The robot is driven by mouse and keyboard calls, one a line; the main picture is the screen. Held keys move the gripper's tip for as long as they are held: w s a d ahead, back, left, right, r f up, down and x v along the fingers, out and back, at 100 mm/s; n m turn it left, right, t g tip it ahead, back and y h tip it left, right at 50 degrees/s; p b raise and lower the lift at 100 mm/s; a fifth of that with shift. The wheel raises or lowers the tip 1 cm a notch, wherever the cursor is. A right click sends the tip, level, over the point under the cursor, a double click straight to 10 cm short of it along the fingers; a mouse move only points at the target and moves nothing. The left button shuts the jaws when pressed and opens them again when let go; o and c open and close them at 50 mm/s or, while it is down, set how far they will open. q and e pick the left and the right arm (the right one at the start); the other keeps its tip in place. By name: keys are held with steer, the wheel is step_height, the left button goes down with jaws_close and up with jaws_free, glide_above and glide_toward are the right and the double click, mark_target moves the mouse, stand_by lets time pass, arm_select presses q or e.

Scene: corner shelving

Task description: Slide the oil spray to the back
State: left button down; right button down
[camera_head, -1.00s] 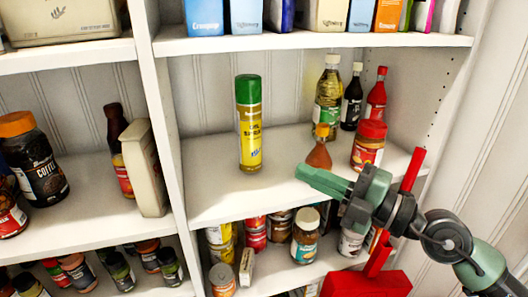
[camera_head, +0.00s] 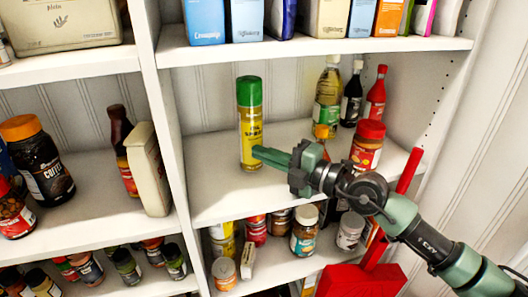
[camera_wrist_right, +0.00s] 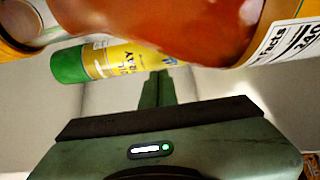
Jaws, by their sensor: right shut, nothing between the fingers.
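The oil spray (camera_head: 249,135), a yellow can with a green cap, stands upright on the middle shelf (camera_head: 214,199), left of centre. My right gripper (camera_head: 262,154) is shut and empty. Its fingertips overlap the can's lower right front edge in the head view; I cannot tell whether they touch it. In the right wrist view, the oil spray (camera_wrist_right: 128,57) lies beyond the tips of my shut right gripper (camera_wrist_right: 155,80). My left gripper is out of view.
An orange-brown bottle (camera_wrist_right: 175,25) is very close to the right wrist camera. A red-lidded jar (camera_head: 366,150), a yellow oil bottle (camera_head: 328,92) and two sauce bottles stand at the shelf's right. Shelf space behind and left of the can looks clear.

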steer(key=shift+w, duration=0.2)
steer(key=shift+w+a, duration=0.2)
steer(key=shift+w, duration=0.7)
steer(key=shift+w+a, duration=0.2)
steer(key=shift+w, duration=0.35)
steer(key=shift+s+d, duration=0.1)
steer(key=shift+d+f+b, duration=0.1)
steer(key=shift+b, duration=0.2)
